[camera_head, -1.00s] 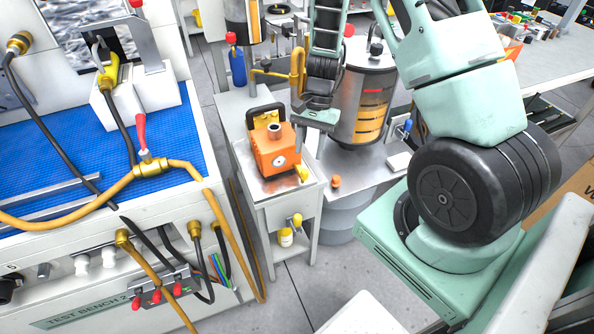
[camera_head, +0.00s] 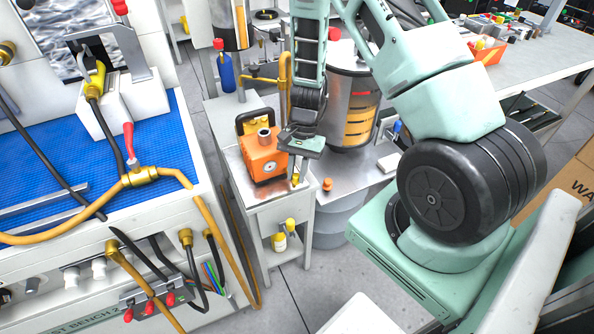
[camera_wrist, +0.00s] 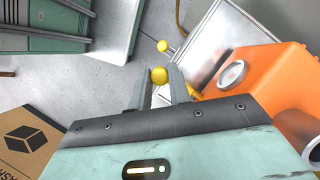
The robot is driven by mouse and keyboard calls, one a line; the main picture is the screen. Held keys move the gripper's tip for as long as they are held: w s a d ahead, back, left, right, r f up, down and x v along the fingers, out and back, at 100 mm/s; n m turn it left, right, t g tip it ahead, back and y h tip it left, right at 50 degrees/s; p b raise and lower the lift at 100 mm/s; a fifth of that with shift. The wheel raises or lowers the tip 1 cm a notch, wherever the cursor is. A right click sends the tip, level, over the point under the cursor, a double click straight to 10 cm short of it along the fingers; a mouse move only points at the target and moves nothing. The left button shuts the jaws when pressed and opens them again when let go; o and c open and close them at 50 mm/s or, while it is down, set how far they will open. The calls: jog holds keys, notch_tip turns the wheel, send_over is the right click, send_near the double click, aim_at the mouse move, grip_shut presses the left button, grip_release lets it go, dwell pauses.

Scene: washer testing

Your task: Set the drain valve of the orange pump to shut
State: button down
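The orange pump (camera_head: 262,158) sits on a small metal stand, with a grey port on top and a round gauge on its front. In the wrist view the pump (camera_wrist: 255,75) is at the right. A yellow knob (camera_wrist: 159,75) shows between my fingertips, beside the pump; it appears to be the drain valve's handle. Its setting cannot be read. My gripper (camera_head: 298,180) points down at the pump's front right corner. In the wrist view my gripper (camera_wrist: 162,82) has its fingers apart on either side of the knob, with no clear grip on it.
A steel tank (camera_head: 352,110) stands behind my gripper. An orange cap (camera_head: 327,184) lies to the right. The test bench (camera_head: 120,240) is close on the left.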

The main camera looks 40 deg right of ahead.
jog(key=shift+d+n, duration=0.15)
jog(key=shift+n, duration=0.15)
jog(key=n+h, duration=0.1)
jog(key=n, duration=0.1)
jog(key=d+n+g+h+p, duration=0.1)
jog(key=n, duration=0.2)
jog(key=d+n+g+p, duration=0.1)
jog(key=n, duration=0.2)
jog(key=shift+w+d+h, duration=0.25)
jog(key=shift+w+h, duration=0.1)
jog(key=shift+h, duration=0.05)
jog(key=n, duration=0.2)
jog(key=w+d+n+h+p, duration=0.1)
jog(key=n, duration=0.1)
jog(key=shift+n+h, duration=0.3)
jog(key=shift+n, duration=0.1)
jog(key=shift+w+d+n+h, duration=0.15)
jog(key=shift+w+n+h, duration=0.3)
jog(key=shift+n, duration=0.65)
jog(key=shift+w+d+n+h, duration=0.15)
jog(key=shift+w+n+h, duration=0.25)
jog(key=shift+n, duration=0.7)
jog(key=c, duration=1.3)
grip_release()
jog(key=shift+s, duration=0.1)
